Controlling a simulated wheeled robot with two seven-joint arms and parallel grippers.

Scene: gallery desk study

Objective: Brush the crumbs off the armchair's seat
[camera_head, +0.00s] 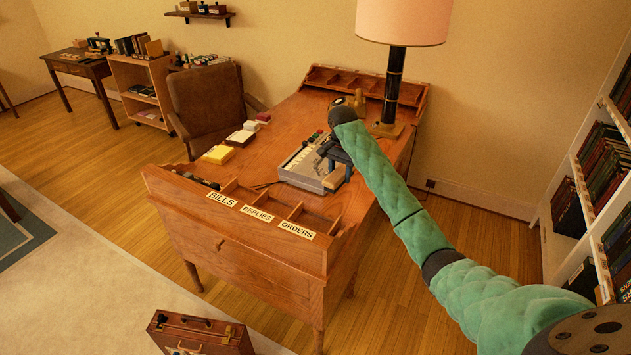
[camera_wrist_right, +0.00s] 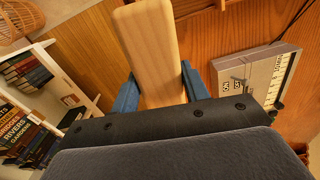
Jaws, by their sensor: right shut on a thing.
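The brown armchair (camera_head: 205,100) stands at the far left side of the desk. Its seat is mostly hidden, and I cannot make out any crumbs. My right gripper (camera_head: 337,176) is over the desk, well to the right of the armchair. It is shut on a pale wooden piece (camera_wrist_right: 150,40), which looks like a brush handle; no bristles show. In the right wrist view the blue fingers (camera_wrist_right: 158,88) sit on either side of this wood. My left gripper is not in view.
The desk (camera_head: 275,130) carries a grey switch box (camera_head: 300,165), yellow paper stacks (camera_head: 218,154), labelled pigeonholes (camera_head: 262,215) and a tall lamp (camera_head: 396,85). A bookshelf (camera_head: 595,190) stands right. A brown case (camera_head: 200,335) is in front.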

